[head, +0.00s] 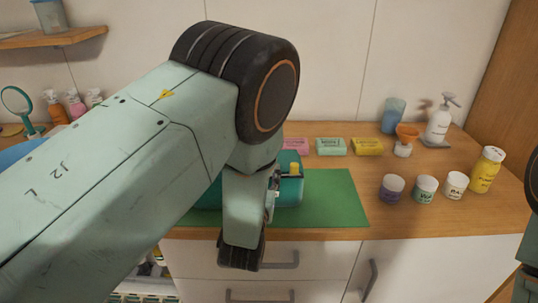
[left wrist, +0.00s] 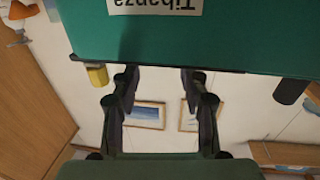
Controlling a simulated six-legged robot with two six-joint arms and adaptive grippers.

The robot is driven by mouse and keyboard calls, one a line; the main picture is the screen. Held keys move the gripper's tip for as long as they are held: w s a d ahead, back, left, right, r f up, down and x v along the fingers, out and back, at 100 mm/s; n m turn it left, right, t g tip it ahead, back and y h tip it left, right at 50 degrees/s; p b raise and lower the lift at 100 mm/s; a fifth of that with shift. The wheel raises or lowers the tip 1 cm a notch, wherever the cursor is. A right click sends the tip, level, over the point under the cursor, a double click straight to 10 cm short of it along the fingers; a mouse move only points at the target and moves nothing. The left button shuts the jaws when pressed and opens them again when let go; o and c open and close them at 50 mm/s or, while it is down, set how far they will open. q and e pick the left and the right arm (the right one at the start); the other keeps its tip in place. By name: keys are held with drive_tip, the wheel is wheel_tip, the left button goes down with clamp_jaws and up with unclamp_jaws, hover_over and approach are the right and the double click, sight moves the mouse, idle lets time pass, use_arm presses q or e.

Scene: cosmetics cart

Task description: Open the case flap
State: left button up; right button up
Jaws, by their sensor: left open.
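The teal case (head: 291,190) sits on a green mat (head: 337,200) on the counter, mostly hidden behind my left arm in the head view. In the left wrist view the case (left wrist: 230,40) fills the top, with an upside-down white label and a dark lower edge. A yellow piece (left wrist: 97,76) and a dark cylinder (left wrist: 290,92) show at that edge. My left gripper (left wrist: 158,80) is open, its fingers apart, with tips by the case's edge; I cannot tell if they touch. Nothing shows between them. My right gripper is out of view.
Pink, mint and yellow boxes (head: 367,147) stand behind the mat. Several jars (head: 425,189) and a yellow bottle (head: 486,170) stand to its right, with a white pump bottle (head: 439,120) behind. Drawers with handles (head: 372,279) lie below the counter.

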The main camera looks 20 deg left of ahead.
use_arm(q)
drive_tip(key=w, duration=0.4)
drive_tip(key=w+a, duration=0.1)
drive_tip(key=w, duration=0.1)
drive_tip(key=shift+w, duration=0.3)
drive_tip(key=shift+c, duration=0.5)
clamp_jaws()
idle(0.4)
